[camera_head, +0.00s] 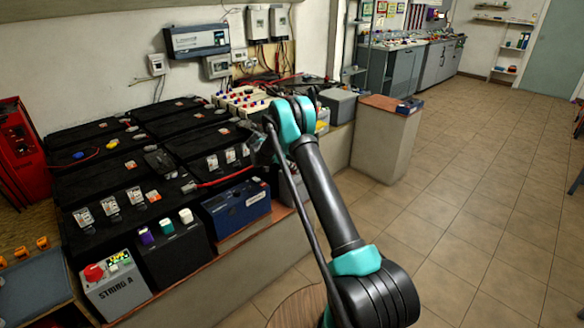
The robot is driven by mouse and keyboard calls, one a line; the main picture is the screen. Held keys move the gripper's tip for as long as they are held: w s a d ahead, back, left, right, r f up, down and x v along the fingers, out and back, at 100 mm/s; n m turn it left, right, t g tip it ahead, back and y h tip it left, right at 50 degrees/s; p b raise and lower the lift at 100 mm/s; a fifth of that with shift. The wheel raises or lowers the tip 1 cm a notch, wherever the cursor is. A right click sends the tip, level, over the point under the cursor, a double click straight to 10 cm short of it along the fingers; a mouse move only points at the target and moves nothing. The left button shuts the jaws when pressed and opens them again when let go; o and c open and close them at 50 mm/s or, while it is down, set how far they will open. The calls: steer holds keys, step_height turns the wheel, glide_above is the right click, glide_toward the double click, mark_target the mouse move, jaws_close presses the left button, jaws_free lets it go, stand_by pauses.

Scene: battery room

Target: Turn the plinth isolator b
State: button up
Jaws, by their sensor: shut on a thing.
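My gripper (264,150) shows as a small dark shape left of my teal and black arm, at the right end of the battery plinth (243,233). It is shut on what appears to be the knob of plinth isolator b. The fingertips and the knob are mostly hidden by my arm. A grey box (287,186), likely isolator b's body, shows in part below the gripper. A similar grey box marked STRING A (117,284), with a red knob (94,272) on top, stands at the plinth's front left end.
Several black batteries (92,182) fill the plinth, with a blue battery (238,206) close to my gripper. A pedestal with a brown top (385,141) stands right of my arm. The tiled floor (480,190) at right is clear.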

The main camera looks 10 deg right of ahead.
stand_by(0.4)
steer(key=o, duration=1.2)
steer(key=shift+c, duration=0.2)
steer(key=shift+a, duration=0.1)
steer(key=v, duration=1.2)
steer(key=shift+w, duration=0.1)
